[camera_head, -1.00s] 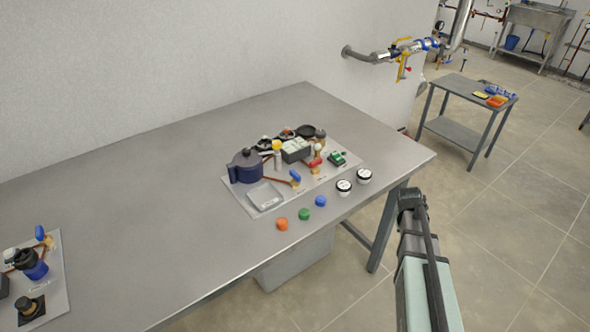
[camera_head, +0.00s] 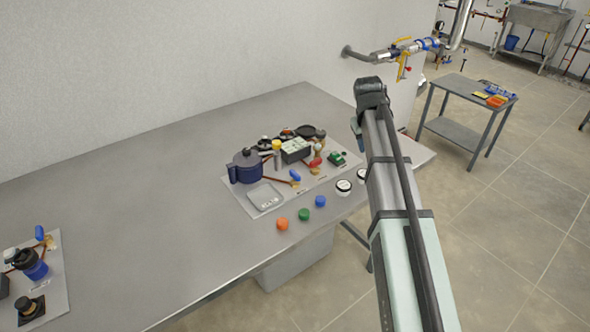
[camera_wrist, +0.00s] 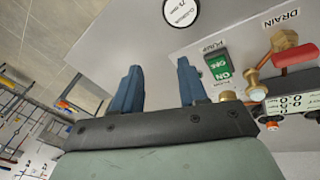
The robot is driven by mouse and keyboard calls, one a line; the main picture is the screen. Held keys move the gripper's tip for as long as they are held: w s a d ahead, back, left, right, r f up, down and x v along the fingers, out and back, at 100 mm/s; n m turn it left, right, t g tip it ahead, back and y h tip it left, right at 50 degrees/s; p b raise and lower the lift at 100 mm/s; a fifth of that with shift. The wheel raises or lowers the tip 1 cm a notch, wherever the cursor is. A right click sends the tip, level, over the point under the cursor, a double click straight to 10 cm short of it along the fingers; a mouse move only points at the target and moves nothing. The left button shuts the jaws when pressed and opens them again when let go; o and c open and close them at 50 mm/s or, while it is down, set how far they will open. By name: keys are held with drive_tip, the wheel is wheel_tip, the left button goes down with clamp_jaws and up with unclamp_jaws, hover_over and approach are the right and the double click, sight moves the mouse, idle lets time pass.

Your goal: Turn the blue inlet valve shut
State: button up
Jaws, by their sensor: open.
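A blue valve handle (camera_head: 295,175) stands on the front part of the panel (camera_head: 238,185), right of a dark blue pot (camera_head: 246,165). A red handle (camera_head: 315,162) is farther right on the same panel. My gripper (camera_head: 357,132) is over the right end of the table, to the right of the panel, mostly hidden by my arm. In the wrist view my gripper (camera_wrist: 160,82) has its two blue fingers apart with nothing between them. That view shows the red drain handle (camera_wrist: 295,56) and green pump switch (camera_wrist: 218,66), but no blue handle.
Another panel (camera_head: 55,290) with a blue handle is far left. The table between is bare.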

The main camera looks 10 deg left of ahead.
drive_tip(key=s+a+r+n+g+y, duration=0.1)
drive_tip(key=s+a+r, duration=0.15)
drive_tip(key=a, duration=0.45)
drive_tip(key=s+a+r+n+g, duration=0.1)
drive_tip(key=s+a+r+n, duration=0.15)
drive_tip(key=a, duration=0.45)
wheel_tip(320, 180, up, 3)
drive_tip(key=n+y, duration=0.1)
drive_tip(key=n, duration=0.1)
hover_over(295, 173)
drive_tip(key=shift+m+g, duration=0.25)
drive_tip(key=shift+g, duration=0.15)
wheel_tip(295, 173, down, 14)
drive_tip(key=shift+w+r, duration=0.1)
drive_tip(key=shift+r, duration=0.15)
clamp_jaws()
